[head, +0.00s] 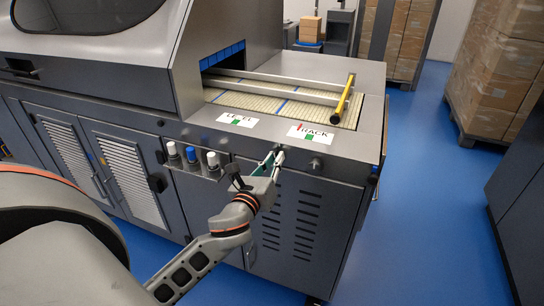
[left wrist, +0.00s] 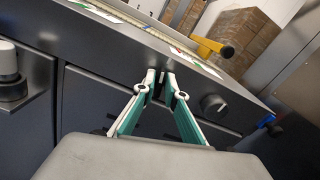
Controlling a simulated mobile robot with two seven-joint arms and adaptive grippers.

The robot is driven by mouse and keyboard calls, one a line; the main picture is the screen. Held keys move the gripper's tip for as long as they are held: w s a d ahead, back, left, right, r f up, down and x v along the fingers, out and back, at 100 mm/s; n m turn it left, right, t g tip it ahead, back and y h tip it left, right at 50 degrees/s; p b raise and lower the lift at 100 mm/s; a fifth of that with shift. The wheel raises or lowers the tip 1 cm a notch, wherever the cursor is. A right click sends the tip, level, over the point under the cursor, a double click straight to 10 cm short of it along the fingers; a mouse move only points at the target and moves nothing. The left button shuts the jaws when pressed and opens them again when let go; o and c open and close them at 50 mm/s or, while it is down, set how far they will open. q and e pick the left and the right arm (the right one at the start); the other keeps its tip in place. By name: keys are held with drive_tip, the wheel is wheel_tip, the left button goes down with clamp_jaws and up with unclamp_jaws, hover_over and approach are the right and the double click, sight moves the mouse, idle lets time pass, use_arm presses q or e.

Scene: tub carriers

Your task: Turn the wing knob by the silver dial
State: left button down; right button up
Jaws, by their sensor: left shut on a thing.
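My left gripper (head: 277,157) is at the front panel of the grey machine, below its top edge. In the left wrist view its fingertips (left wrist: 159,76) are closed in on a small dark knob (left wrist: 161,84), which I take for the wing knob. The fingers hide most of it, so its turn angle cannot be read. A round dial (head: 316,163) sits on the same panel to the right, apart from the gripper; it also shows in the left wrist view (left wrist: 213,103), looking dark grey there. My right gripper is not in view.
Above are two white labels and a slatted bed with a yellow-handled bar (head: 343,98). Vented doors lie below. Blue floor (head: 415,220) is open at right, with stacked boxes (head: 500,70) behind.

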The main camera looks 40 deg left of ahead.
use_arm(q)
drive_tip(key=n+p, duration=0.3)
drive_tip(key=n, duration=0.4)
drive_tip(key=n+p, duration=0.3)
drive_tip(key=n, duration=0.5)
drive_tip(key=shift+a+f+p, duration=0.2)
drive_tip(key=shift+p, duration=0.2)
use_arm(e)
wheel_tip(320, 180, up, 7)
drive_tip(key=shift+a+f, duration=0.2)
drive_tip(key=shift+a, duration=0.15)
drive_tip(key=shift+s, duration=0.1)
use_arm(q)
drive_tip(key=c, duration=2.1)
unclamp_jaws()
drive_tip(key=shift+c, duration=0.2)
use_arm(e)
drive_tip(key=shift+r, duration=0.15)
